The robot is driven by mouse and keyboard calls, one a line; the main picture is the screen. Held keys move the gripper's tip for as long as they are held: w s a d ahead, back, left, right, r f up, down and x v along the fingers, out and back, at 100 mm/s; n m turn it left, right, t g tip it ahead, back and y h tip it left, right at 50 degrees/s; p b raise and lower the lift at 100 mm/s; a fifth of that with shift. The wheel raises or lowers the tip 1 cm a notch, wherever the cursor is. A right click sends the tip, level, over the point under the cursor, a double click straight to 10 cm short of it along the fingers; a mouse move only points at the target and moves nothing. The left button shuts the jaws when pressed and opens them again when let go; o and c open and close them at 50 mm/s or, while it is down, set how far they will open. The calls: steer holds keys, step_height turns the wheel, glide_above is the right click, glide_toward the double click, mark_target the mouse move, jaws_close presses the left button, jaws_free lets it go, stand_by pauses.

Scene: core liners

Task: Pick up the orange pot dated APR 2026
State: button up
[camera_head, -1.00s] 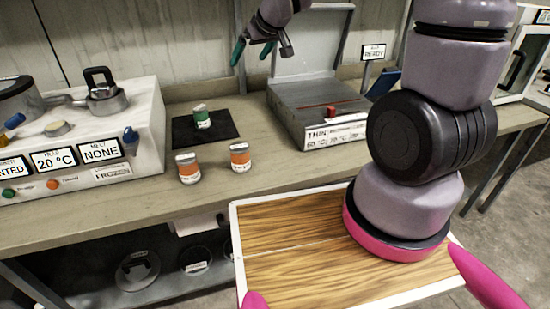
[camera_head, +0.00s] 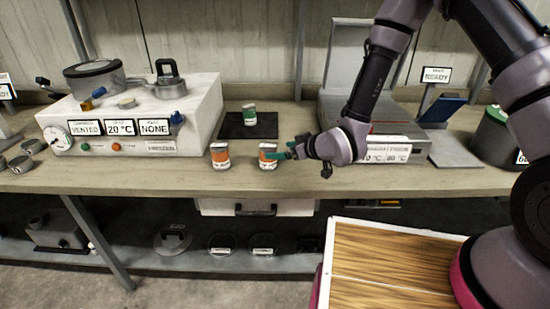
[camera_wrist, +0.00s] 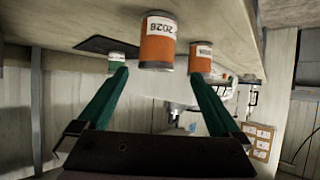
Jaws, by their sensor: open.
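Two orange pots with grey lids and white labels stand on the bench: a left one (camera_head: 220,155) and a right one (camera_head: 268,156). My gripper (camera_head: 283,155) is open, with its green fingers right beside the right pot, partly overlapping it in the head view. The head view labels are too small to read.
A green pot (camera_head: 249,116) stands on a black mat (camera_head: 234,130) behind the orange pots. A white unit (camera_head: 205,105) with signs is at left. A grey device marked with temperatures (camera_head: 400,150) is close on the right. The bench front is clear.

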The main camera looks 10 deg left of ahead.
mark_target(268, 151)
steer(key=x, duration=0.8)
steer(key=shift+w+f, duration=0.25)
steer(key=shift+w, duration=0.15)
steer(key=c, duration=1.5)
